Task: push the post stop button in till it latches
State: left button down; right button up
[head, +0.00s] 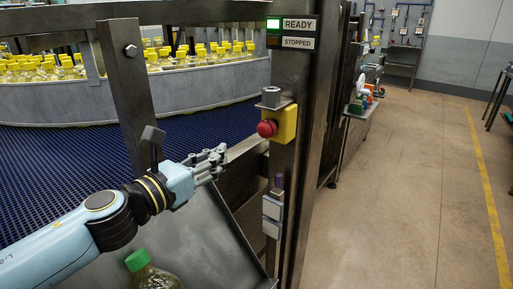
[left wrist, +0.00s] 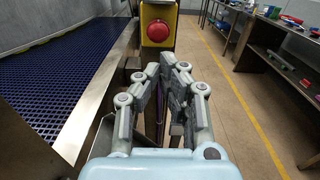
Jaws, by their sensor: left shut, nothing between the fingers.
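The red stop button (head: 267,128) sticks out from the left face of a yellow box (head: 286,124) on the metal post (head: 290,158). In the left wrist view the red button (left wrist: 158,31) faces me on its yellow box (left wrist: 157,11), beyond my fingertips. My left gripper (head: 219,156) is shut and empty, a little left of and below the button, apart from it. It also shows in the left wrist view (left wrist: 167,68). Above, the sign with the green lamp (head: 273,24) reads READY; the STOPPED lamp (head: 273,42) is dark. My right gripper is not in view.
A blue conveyor belt (head: 60,165) lies behind my left arm, with several yellow-capped bottles (head: 200,52) beyond it. A green-capped bottle (head: 139,262) lies in a metal chute below. Open floor (head: 400,190) is right of the post.

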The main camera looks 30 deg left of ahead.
pick_arm(q)
jog(key=shift+f, duration=0.55)
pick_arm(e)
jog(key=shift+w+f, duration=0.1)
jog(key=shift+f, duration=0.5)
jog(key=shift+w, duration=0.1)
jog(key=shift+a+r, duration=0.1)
pick_arm(q)
jog(key=p, duration=0.2)
send_near(264, 132)
jog(key=w, duration=0.6)
jog(key=shift+d+p, duration=0.35)
jog(key=shift+w+d, duration=0.1)
jog(key=shift+w, duration=0.55)
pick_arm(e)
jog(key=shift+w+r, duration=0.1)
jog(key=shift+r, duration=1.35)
